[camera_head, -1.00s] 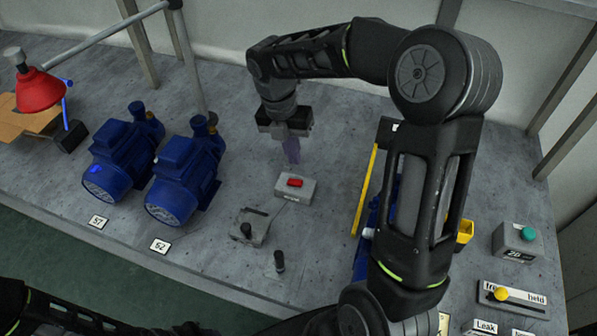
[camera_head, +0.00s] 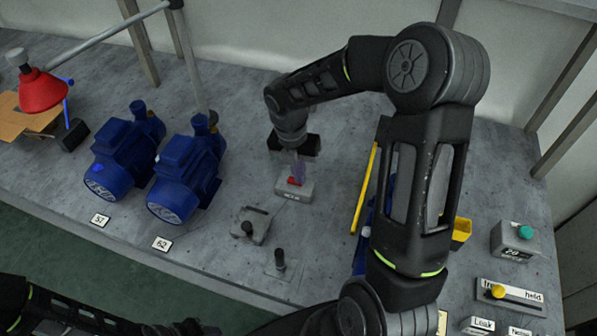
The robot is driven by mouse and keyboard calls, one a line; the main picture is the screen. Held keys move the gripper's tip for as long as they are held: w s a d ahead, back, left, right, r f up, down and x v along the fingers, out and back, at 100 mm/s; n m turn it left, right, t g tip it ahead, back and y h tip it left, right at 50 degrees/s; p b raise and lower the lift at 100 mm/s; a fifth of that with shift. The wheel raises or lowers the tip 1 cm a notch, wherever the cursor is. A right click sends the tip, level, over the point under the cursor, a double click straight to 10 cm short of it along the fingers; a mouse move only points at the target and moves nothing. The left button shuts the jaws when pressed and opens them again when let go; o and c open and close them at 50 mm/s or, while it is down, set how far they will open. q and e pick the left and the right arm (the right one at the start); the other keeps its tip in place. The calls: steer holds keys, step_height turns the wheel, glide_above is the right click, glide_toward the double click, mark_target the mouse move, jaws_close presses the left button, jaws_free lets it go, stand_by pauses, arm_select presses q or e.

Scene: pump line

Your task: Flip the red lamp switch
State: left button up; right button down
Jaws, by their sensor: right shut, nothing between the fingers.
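The red lamp switch (camera_head: 292,182) is a small red rocker on a grey box (camera_head: 293,192) in the middle of the table. My right gripper (camera_head: 297,178) points down over it, shut and empty. Its purplish fingertips are at the red rocker and partly cover it. I cannot tell whether they touch it or which way the rocker is tilted.
Two blue pumps (camera_head: 127,155) stand left of the switch. Grey fixtures with black knobs (camera_head: 248,228) lie in front of it. A yellow bar (camera_head: 364,188) is to its right. A green button box (camera_head: 516,238) and a yellow-knobbed slider (camera_head: 510,294) are at the right.

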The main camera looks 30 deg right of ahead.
mark_target(291, 179)
steer(key=shift+s+f, duration=0.1)
steer(key=shift+s, duration=0.05)
steer(key=shift+f, duration=0.1)
steer(key=shift+a, duration=0.1)
steer(key=shift+w+a, duration=0.4)
steer(key=shift+w, duration=0.35)
steer(key=shift+r, duration=0.2)
step_height(291, 179, up, 8)
steer(key=shift+w+a+f, duration=0.15)
steer(key=shift+w+a, duration=0.1)
steer(key=shift+w, duration=0.05)
stand_by(0.4)
